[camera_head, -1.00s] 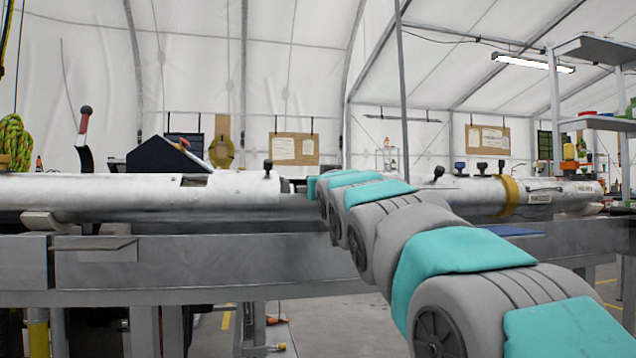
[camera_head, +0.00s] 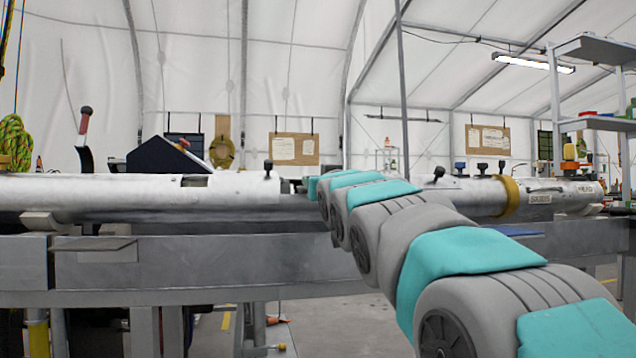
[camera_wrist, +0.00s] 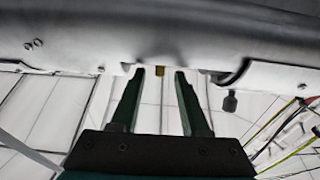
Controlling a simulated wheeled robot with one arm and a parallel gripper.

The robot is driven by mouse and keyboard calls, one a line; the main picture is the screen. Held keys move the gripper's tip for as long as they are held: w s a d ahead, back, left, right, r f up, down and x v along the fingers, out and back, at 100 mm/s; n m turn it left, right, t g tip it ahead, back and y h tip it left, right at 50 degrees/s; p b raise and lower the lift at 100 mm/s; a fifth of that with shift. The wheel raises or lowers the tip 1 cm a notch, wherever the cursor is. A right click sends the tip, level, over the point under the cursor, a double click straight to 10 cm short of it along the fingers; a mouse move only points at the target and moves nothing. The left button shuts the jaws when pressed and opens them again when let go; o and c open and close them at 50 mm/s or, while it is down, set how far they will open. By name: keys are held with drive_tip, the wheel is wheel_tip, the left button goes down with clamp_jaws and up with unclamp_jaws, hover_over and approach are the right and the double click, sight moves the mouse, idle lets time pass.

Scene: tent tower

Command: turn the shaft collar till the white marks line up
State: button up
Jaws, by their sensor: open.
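A long silvery shaft tube (camera_head: 110,192) lies level across the head view, with a narrower dark joint (camera_head: 291,187) at its right end. My arm hides what lies just right of this joint. In the wrist view my gripper (camera_wrist: 160,72) is open, its two dark green fingers pointing at the grey metal tube (camera_wrist: 170,40). A small yellow piece (camera_wrist: 160,70) shows between the fingertips. Nothing is seen held. My gripper itself is hidden in the head view.
The right tube section (camera_head: 560,193) carries a yellow ring (camera_head: 510,195) and black knobs (camera_head: 483,168). A black knob (camera_wrist: 229,102) sticks out from the tube right of my fingers in the wrist view. A grey steel bench (camera_head: 180,262) runs below the tube.

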drive_tip(key=v, duration=0.7)
drive_tip(key=shift+p, duration=0.3)
